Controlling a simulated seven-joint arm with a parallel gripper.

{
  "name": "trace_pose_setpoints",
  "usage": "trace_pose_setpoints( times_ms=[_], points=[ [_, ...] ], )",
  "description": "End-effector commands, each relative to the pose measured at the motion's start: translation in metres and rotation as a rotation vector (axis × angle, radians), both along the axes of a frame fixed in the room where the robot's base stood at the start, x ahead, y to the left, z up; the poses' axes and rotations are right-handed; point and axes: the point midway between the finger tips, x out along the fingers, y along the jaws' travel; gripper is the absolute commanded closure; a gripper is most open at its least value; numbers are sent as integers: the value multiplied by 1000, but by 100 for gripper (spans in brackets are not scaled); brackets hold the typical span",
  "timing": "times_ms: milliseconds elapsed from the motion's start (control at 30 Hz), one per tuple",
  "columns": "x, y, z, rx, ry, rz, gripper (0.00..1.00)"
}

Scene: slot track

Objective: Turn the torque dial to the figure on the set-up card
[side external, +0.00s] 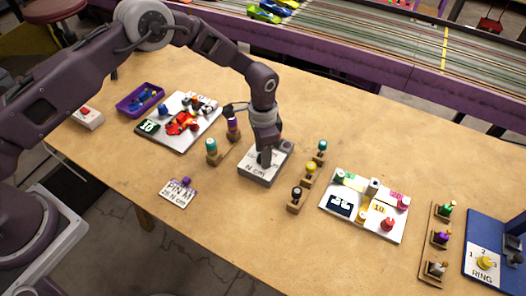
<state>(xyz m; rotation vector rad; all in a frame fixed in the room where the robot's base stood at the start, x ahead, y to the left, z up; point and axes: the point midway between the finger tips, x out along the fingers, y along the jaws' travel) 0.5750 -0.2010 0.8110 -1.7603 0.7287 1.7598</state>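The torque dial unit is a pale grey box (258,173) marked "N cm", near the middle of the table. My gripper (265,157) points down onto the top of this box and hides the dial and its scale. I cannot tell whether the fingers touch or hold the dial, or whether they are open. The set-up card (178,194) is a small white card lying to the left and front of the box. It reads "PIN M" with a smaller "N cm" line below; its figure is too small to read surely. A purple knob-like piece (186,182) stands at its upper edge.
Wooden stands with coloured-topped tools flank the box: teal (212,150) on the left, yellow (310,170) and black (296,198) on the right. White trays of parts lie left (160,139) and right (335,186). A blue "RING" board (483,230) is far right. The front middle is clear.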

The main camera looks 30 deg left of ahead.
Motion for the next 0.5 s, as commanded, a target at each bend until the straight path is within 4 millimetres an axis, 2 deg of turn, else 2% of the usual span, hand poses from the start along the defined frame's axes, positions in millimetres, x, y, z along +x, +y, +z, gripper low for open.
trace_pose_setpoints(
  times_ms=[267,500],
  points=[
    [0,0,3,0,0,0,55],
    [0,0,50,0,-3,0,55]
  ],
)
